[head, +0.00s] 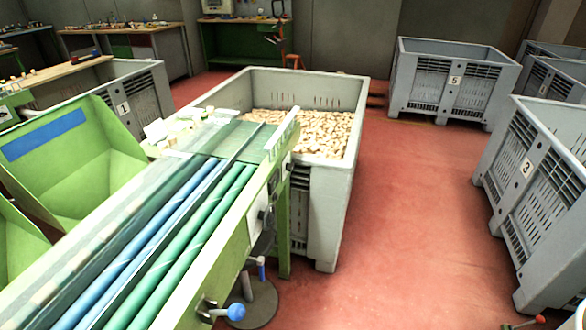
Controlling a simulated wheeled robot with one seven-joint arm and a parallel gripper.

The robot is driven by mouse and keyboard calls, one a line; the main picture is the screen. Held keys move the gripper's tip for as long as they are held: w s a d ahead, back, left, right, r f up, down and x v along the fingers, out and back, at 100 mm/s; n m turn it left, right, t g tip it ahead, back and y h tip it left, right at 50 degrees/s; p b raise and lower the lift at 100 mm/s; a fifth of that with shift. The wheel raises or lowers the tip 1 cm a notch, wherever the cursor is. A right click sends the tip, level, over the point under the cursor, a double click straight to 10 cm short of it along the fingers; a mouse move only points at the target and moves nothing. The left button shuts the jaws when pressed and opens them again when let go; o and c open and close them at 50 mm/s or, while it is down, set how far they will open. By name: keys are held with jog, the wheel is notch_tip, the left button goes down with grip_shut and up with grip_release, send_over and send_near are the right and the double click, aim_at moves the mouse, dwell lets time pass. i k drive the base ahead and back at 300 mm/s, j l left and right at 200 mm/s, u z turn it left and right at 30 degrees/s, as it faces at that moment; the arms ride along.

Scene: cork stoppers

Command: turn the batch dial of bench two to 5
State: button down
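No batch dial can be made out in the head view, and nothing in it is marked as bench two. Workbenches stand at the back: a wooden-topped bench (122,29) at the left and a green bench (227,42) near the middle, both with small items too small to tell apart. My gripper is not in view.
A green sorting machine (262,198) with blue and green rollers fills the left foreground. A blue-knobbed lever (236,312) sticks out from its side. Behind it stands a grey crate of corks (328,220). Crates marked 1 (146,96), 5 (425,85) and 3 (540,172) surround open red floor (420,220).

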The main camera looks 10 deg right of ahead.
aim_at(289, 167)
jog(key=i+l+z, duration=0.1)
jog(key=i+z, duration=0.25)
jog(key=i, duration=1.3)
